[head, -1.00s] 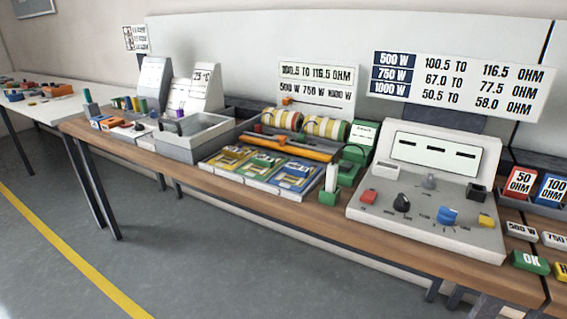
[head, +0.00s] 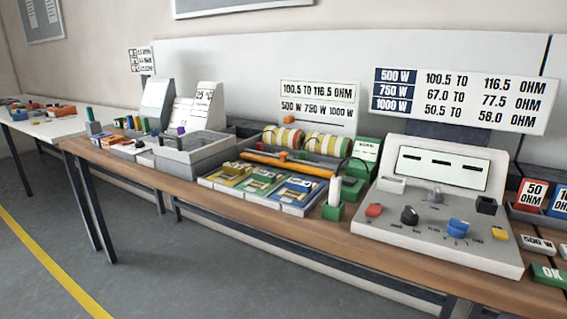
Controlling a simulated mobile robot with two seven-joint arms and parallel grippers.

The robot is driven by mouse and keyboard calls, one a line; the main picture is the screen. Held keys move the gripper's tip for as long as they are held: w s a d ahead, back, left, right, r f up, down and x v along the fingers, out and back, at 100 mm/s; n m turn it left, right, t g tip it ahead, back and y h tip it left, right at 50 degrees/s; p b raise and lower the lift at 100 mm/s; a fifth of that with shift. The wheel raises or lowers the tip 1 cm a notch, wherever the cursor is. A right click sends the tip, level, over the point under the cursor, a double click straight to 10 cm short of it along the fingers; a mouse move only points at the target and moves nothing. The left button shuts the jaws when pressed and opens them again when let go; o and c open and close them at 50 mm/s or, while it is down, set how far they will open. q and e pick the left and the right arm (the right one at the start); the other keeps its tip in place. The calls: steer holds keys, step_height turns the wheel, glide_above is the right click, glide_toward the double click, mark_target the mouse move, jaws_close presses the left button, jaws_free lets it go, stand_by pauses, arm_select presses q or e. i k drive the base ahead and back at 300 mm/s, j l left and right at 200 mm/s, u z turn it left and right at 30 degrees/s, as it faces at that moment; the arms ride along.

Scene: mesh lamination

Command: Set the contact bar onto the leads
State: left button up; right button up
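A long orange bar (head: 288,163) lies across the front of a dark tray holding two striped rolls (head: 304,141); it may be the contact bar, but I cannot tell for sure. In front of it, yellow, green and blue panels (head: 262,182) lie side by side on pale boards. Leads are too small to make out with certainty; a thin dark cable curves near the green block right of the rolls. Neither of my grippers is in view.
A grey meter console (head: 438,225) with knobs stands on the wooden bench (head: 330,235) at right. A small green holder with a white piece (head: 334,200) stands left of it. A grey open box (head: 192,152) is at left. A white table (head: 62,128) stands farther left.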

mark_target(282, 162)
steer(key=i+j+u, duration=0.3)
steer(key=i, duration=0.35)
steer(key=i+u, duration=0.35)
steer(key=i, duration=0.25)
